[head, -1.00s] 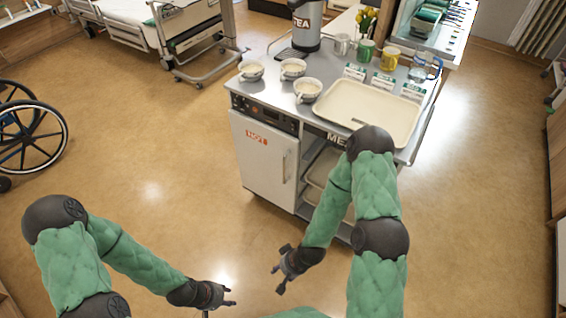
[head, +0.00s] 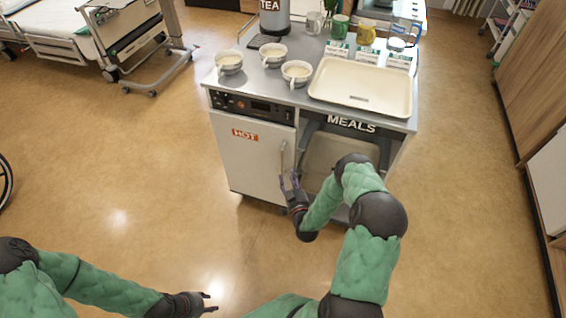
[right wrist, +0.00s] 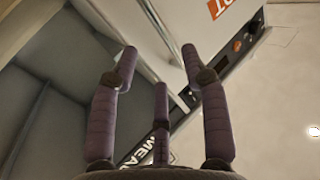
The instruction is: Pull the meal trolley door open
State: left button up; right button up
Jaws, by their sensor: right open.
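The meal trolley (head: 365,126) stands in front of me. Its white door (head: 240,165), marked HOT, is closed at the left of the trolley front. The upright metal handle (head: 283,158) is near the door's right edge. My right gripper (head: 290,180) is open at the handle's lower end. In the right wrist view the handle (right wrist: 160,35) shows between the spread fingers of my right gripper (right wrist: 158,62); I cannot tell whether they touch it. My left gripper (head: 212,302) has its fingers apart and is empty, low over the floor.
On the trolley top are bowls (head: 298,73), a beige tray (head: 360,87), mugs (head: 340,27) and a tea urn (head: 274,15). An open bay (head: 330,150) is right of the door. A bed (head: 60,30) stands at the back left.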

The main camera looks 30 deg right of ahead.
jog(key=b+x, duration=0.3)
jog(key=x, duration=0.6)
jog(key=shift+w, duration=0.25)
grip_shut()
